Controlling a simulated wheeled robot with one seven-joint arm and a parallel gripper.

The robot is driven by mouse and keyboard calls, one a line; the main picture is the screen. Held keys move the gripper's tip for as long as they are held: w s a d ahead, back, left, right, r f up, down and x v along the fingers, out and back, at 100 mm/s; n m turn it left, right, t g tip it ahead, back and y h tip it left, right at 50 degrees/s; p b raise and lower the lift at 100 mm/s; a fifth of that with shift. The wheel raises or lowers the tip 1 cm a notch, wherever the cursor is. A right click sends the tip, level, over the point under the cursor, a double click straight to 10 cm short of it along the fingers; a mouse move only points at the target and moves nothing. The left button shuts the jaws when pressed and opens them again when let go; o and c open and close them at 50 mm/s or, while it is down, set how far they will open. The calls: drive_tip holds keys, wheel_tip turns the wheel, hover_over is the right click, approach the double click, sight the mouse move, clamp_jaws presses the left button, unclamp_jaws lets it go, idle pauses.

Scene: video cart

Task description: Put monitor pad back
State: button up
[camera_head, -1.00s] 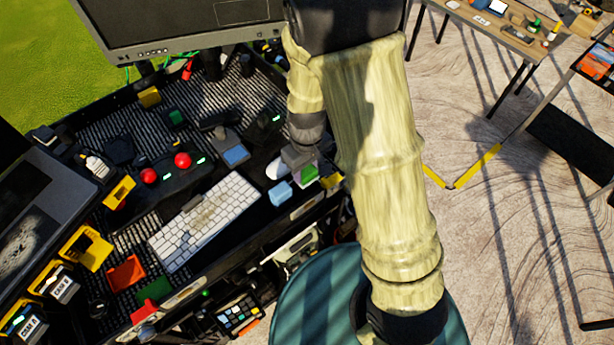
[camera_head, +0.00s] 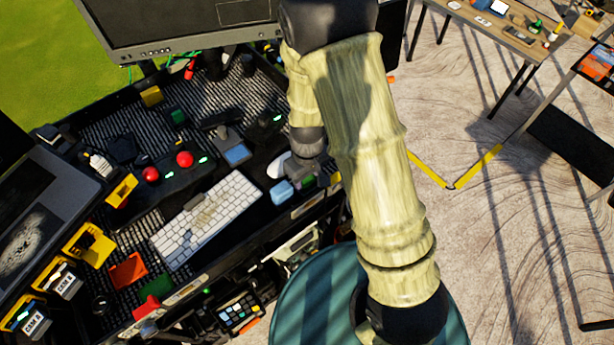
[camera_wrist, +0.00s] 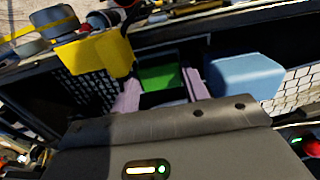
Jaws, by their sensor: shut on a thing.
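My gripper (camera_wrist: 161,90) shows in the wrist view with its two pinkish fingers on either side of a small green-topped pad (camera_wrist: 160,77), shut on it. The pad sits at a dark, box-like slot near the cart's front edge; whether it rests on the bottom cannot be told. In the head view my gripper (camera_head: 307,172) is small and partly hidden by my arm, and a bit of green shows below it. A light blue block (camera_wrist: 245,76) lies just right of the fingers in the wrist view and left of the gripper in the head view (camera_head: 281,191).
A yellow holder (camera_wrist: 95,52) stands close left of the fingers in the wrist view. A white keyboard (camera_head: 207,218), red-knobbed controls (camera_head: 185,160) and yellow bins (camera_head: 88,245) crowd the cart. A large monitor (camera_head: 180,25) stands behind. Open floor lies to the right.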

sight(308, 180)
drive_tip(key=o, duration=0.9)
drive_tip(key=shift+w+d, duration=0.1)
drive_tip(key=shift+w, duration=0.05)
drive_tip(key=shift+r, duration=0.55)
wheel_tip(308, 180, up, 11)
drive_tip(key=shift+b, duration=0.4)
drive_tip(key=s+d+r+m+t, duration=0.1)
drive_tip(key=s+d+m, duration=0.1)
drive_tip(key=d, duration=0.2)
drive_tip(key=s+d+r+m, duration=0.1)
drive_tip(key=s+d+m, duration=0.1)
drive_tip(key=d, duration=0.1)
drive_tip(key=s+d+r+m+t, duration=0.1)
drive_tip(key=s+d+m, duration=0.1)
drive_tip(key=d, duration=0.2)
drive_tip(key=shift+s+d+m+t, duration=0.1)
drive_tip(key=shift+d+m+t, duration=0.2)
drive_tip(key=shift+m, duration=0.1)
